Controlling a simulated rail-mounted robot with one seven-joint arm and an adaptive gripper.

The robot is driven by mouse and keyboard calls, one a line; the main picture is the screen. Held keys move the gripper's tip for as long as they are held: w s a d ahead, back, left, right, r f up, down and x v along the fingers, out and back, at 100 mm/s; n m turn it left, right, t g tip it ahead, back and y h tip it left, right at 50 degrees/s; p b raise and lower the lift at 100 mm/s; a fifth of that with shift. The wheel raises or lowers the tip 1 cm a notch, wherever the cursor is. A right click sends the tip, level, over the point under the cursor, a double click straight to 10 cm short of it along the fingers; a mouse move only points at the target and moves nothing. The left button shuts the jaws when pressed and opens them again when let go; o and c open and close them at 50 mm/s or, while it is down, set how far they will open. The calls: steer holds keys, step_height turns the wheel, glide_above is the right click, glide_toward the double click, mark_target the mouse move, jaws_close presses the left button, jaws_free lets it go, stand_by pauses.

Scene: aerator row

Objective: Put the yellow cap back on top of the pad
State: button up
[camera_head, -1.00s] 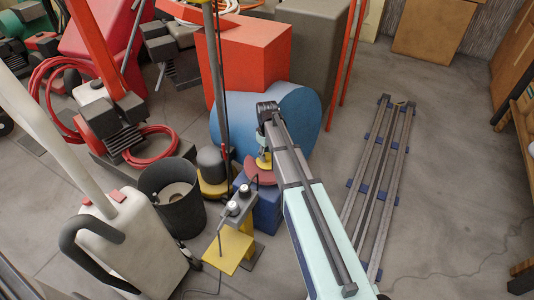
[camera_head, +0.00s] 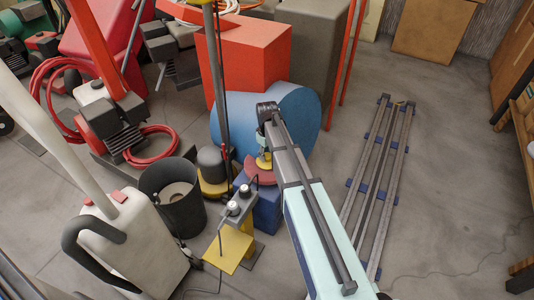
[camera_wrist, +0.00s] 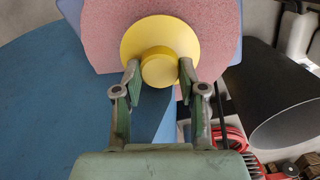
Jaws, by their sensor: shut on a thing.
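The yellow cap (camera_wrist: 165,36) is a round disc with a raised knob, seen in the wrist view. My gripper (camera_wrist: 160,74) has its two fingers shut on the knob from both sides. The pad (camera_wrist: 108,42) is a rough pinkish-red disc behind the cap in that view, and the cap covers part of it. In the head view the cap (camera_head: 263,161) shows just over the far part of the pad (camera_head: 262,176), below my gripper (camera_head: 265,150). I cannot tell whether cap and pad touch.
The pad sits on a blue block (camera_head: 267,212). A large blue drum (camera_head: 290,110) stands close behind. A dark post (camera_head: 218,100), a black bucket (camera_head: 170,205) and a grey box with knobs (camera_head: 236,207) stand to the left. Floor rails (camera_head: 375,170) lie to the right.

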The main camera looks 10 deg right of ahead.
mark_target(267, 155)
steer(key=shift+f, duration=0.6)
stand_by(0.3)
steer(key=o, duration=0.8)
steer(key=shift+o, duration=0.2)
steer(key=shift+r, duration=0.1)
step_height(267, 155, up, 11)
steer(key=p, duration=0.8)
